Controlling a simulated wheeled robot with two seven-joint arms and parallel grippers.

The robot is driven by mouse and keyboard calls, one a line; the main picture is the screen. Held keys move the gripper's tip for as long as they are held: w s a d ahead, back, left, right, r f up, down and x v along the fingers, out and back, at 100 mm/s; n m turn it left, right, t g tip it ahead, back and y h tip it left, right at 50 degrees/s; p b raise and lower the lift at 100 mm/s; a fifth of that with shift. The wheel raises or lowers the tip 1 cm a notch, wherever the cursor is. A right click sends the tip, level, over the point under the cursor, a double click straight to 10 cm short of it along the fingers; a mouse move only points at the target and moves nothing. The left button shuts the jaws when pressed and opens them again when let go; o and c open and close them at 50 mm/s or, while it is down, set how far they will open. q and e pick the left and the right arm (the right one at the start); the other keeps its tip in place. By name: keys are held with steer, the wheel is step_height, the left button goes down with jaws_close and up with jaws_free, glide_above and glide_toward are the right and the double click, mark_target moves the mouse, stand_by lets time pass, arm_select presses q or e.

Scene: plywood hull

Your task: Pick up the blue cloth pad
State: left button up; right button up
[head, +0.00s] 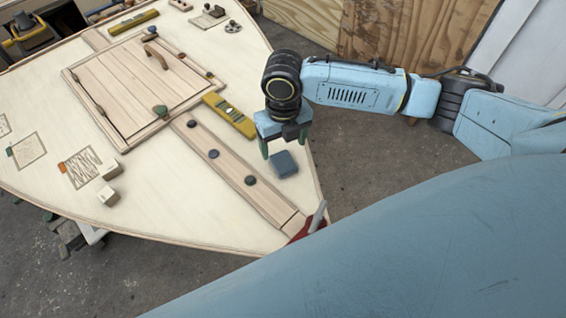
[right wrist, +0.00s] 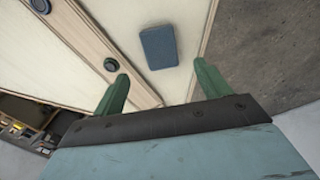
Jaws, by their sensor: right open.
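The blue cloth pad (head: 284,163) is a small dark blue block lying flat on the pale plywood deck (head: 190,215), near its right edge. It also shows in the right wrist view (right wrist: 158,47), beyond the fingertips and roughly between their lines. My right gripper (head: 283,148) is open and empty, with its two green fingers apart above and just behind the pad in the head view. In the right wrist view, the gripper (right wrist: 158,82) shows both fingers spread with nothing between them. My left gripper is not in view.
A wooden strip with dark round knobs (head: 213,154) runs left of the pad. A yellow level (head: 229,115) lies behind it. A red clamp (head: 309,226) grips the front tip. Two wood blocks (head: 108,196) and a panelled hatch (head: 135,80) are further left.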

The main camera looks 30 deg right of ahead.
mark_target(284, 163)
step_height(284, 163, down, 7)
steer(key=shift+s+d+f+b, duration=0.1)
steer(key=shift+f+b, duration=0.1)
steer(key=shift+b, duration=0.25)
steer(key=shift+c, duration=0.3)
steer(key=c, duration=1)
